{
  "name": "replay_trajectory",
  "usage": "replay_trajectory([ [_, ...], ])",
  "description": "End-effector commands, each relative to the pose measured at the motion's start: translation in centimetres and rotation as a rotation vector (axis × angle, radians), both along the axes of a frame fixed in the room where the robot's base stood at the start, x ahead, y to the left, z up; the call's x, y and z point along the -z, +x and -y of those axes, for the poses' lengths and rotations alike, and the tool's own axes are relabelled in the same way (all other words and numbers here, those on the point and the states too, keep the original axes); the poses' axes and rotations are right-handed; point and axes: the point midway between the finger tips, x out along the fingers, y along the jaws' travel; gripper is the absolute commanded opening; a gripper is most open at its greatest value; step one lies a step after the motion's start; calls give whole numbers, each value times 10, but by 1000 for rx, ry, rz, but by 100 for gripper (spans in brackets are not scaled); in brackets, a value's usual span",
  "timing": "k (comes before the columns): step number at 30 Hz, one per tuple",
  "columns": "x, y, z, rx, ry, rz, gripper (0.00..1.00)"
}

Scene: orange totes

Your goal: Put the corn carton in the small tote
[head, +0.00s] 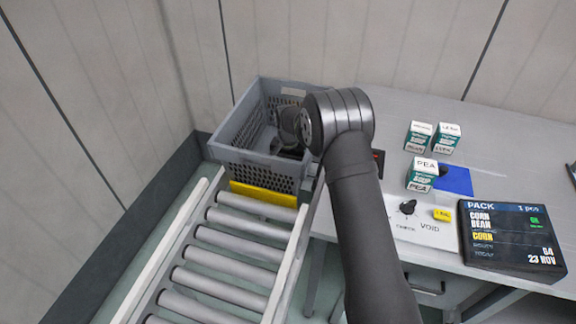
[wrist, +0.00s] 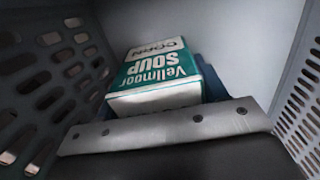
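The small tote (head: 235,157) is a grey perforated crate at the end of the roller conveyor. The corn carton (wrist: 150,85), white and teal with "Vellmoor SOUP" and "CORN" lettering, shows inside the tote in the wrist view, its print upside down. My gripper (head: 288,146) is down inside the tote, mostly dark and hidden by my arm in the head view. In the wrist view a grey bar of my gripper (wrist: 165,128) crosses in front of the carton's lower edge. Whether the fingers hold the carton is not clear.
Three similar cartons stand on the grey table: a pea carton (head: 422,174) and two behind it (head: 418,137). A blue mat (head: 455,180), a VOID switch panel (head: 415,222) and a black PACK display (head: 510,240) are nearby. Perforated tote walls (wrist: 50,75) flank my gripper.

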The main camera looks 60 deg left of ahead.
Motion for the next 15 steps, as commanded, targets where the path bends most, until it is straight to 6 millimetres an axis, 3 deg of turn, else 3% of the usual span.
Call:
replay_trajectory([
  [10, -2, 0, 0, 0, 0, 0, 73],
  [15, -20, 0, -1, 0, 2, 1, 73],
])
